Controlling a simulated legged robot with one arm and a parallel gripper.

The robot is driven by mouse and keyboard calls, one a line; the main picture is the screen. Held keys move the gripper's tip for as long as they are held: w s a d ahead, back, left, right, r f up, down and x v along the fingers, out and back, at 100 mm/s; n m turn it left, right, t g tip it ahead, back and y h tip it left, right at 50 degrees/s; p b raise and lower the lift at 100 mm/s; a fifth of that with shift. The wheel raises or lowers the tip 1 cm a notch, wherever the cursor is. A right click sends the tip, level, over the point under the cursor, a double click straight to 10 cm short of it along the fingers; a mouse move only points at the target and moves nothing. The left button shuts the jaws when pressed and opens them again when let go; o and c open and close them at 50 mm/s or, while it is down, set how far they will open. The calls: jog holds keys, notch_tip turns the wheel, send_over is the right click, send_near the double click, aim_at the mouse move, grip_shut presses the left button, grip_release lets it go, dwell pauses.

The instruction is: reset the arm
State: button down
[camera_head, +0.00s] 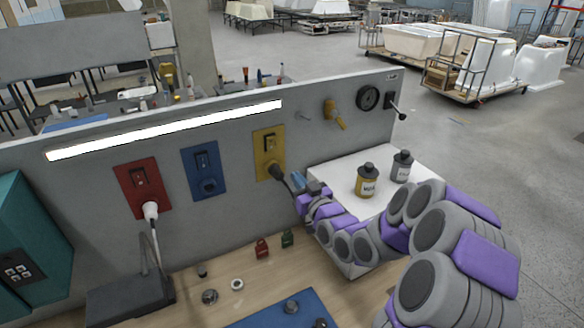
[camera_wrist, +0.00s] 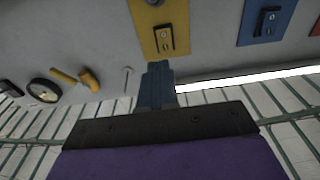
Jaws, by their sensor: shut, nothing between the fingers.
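My arm comes in from the right of the head view, folded in front of the white shelf. My gripper (camera_head: 303,186) is near the wall panel, right of the yellow switch plate (camera_head: 269,153). In the wrist view my gripper (camera_wrist: 157,70) shows its blue fingers together with nothing between them. The yellow plate also shows there (camera_wrist: 160,30), just beyond the fingertips. I cannot tell whether the gripper touches the cord.
A yellow can (camera_head: 366,182) and grey can (camera_head: 402,167) stand on the white shelf (camera_head: 340,170) behind my arm. Small padlocks (camera_head: 262,249) and knobs lie on the wooden bench (camera_head: 190,262).

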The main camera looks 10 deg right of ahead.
jog(key=s+a+f+g+h+b, duration=0.25)
jog(key=s+f+g+b, duration=0.35)
jog(key=s+f+g, duration=0.6)
jog(key=s+a+f+m+g+h+b, duration=0.1)
jog(key=s+g+b, duration=0.5)
jog(key=s, duration=3.1)
jog(key=shift+s+a+m+g+h, duration=0.2)
jog(key=shift+m+g+h, duration=0.55)
jog(key=shift+m+g, duration=0.3)
jog(key=shift+f, duration=0.1)
